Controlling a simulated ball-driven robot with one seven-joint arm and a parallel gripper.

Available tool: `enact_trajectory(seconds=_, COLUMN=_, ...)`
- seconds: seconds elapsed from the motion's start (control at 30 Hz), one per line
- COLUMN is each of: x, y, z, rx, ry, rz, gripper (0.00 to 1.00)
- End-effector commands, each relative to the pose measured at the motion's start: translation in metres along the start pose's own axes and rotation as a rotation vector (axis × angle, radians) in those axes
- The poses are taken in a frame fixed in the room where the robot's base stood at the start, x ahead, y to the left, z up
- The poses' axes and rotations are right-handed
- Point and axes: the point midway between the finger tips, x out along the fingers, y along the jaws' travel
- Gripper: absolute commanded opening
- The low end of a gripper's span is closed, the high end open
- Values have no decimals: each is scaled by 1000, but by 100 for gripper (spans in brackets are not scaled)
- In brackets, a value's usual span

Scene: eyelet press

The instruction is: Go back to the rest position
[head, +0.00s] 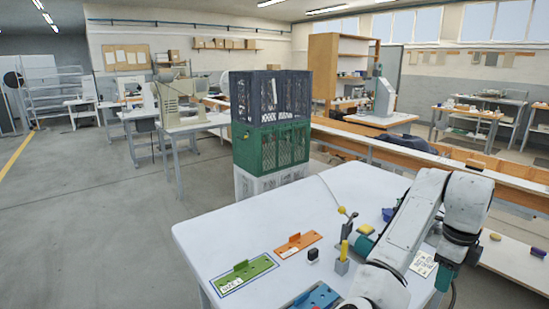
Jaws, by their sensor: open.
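My arm rises at the right of the head view, bends at the top and comes down again beside the table's right edge. No gripper fingers show in this view; the lower end of the arm is partly hidden behind its own links. The white worktable (215,234) fills the lower middle. On it lie a green plate with an upright tab (246,272), an orange plate with a tab (298,244) and a blue plate (318,297) cut off by the bottom edge. A grey holder (342,266) with a yellow-handled tool stands near the table's middle.
Stacked crates, with a green one (270,146) in the middle, stand behind the table. A small black-topped object (313,255) and a written card (423,264) lie on the table. A long wooden-edged bench (400,157) runs behind at right. The left floor is open.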

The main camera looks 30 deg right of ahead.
Motion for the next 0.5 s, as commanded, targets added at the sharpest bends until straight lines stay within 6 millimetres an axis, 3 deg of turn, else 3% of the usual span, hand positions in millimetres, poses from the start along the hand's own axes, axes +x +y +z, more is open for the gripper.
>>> enact_trajectory(seconds=0.27, x=19, y=4, z=-7, rx=-244, ry=51, rz=-98, gripper=44)
enact_trajectory(seconds=0.5, x=48, y=21, z=-10, rx=-676, ry=138, rz=-213, gripper=44)
